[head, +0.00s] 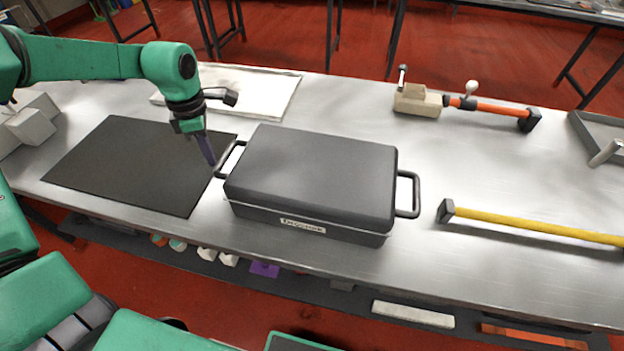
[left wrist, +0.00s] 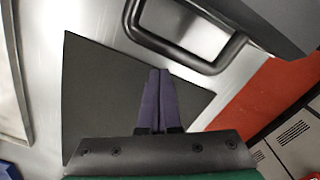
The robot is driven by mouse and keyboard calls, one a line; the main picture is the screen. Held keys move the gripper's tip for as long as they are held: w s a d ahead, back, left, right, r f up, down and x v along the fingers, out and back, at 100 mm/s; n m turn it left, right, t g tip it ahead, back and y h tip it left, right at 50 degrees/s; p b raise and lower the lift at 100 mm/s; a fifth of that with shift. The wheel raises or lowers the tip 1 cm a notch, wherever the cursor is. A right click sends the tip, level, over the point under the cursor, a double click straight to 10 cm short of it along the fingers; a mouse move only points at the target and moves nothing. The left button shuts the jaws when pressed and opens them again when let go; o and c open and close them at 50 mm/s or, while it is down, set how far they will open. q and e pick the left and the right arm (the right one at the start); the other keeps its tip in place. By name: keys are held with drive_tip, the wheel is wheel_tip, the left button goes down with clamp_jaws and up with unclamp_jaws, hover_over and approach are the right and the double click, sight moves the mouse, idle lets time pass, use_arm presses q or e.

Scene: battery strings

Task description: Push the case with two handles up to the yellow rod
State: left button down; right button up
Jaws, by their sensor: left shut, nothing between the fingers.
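The dark grey case (head: 310,175) with two handles lies flat on the metal table, with a white label on its front side. Its left handle (head: 228,160) and right handle (head: 415,195) stick out at the ends. The yellow rod (head: 540,228) lies to the right, its black end block a short gap from the right handle. My left gripper (head: 210,162) is shut and empty, just left of the left handle. In the left wrist view its purple fingers (left wrist: 160,80) point toward the handle (left wrist: 185,40); I cannot tell whether they touch it. My right gripper is not in view.
A black mat (head: 130,165) lies left of the case, and a white tray (head: 245,90) behind it. A wooden block (head: 417,100) and an orange rod (head: 490,107) lie at the back right. A grey tray (head: 600,130) is at the right edge.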

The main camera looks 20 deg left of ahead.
sight(223, 156)
use_arm(q)
drive_tip(key=shift+d, duration=0.15)
idle(0.3)
drive_tip(key=shift+d+b, duration=0.75)
drive_tip(key=shift+d, duration=0.2)
drive_tip(key=shift+d, duration=0.1)
drive_tip(key=shift+d+f, duration=0.1)
drive_tip(key=shift+w+d, duration=0.1)
drive_tip(key=shift+d, duration=0.15)
drive_tip(key=shift+d+b, duration=0.15)
drive_tip(key=shift+b, duration=0.2)
drive_tip(key=shift+w+d+b, duration=0.1)
drive_tip(key=shift+d+b, duration=0.6)
drive_tip(key=shift+d, duration=0.8)
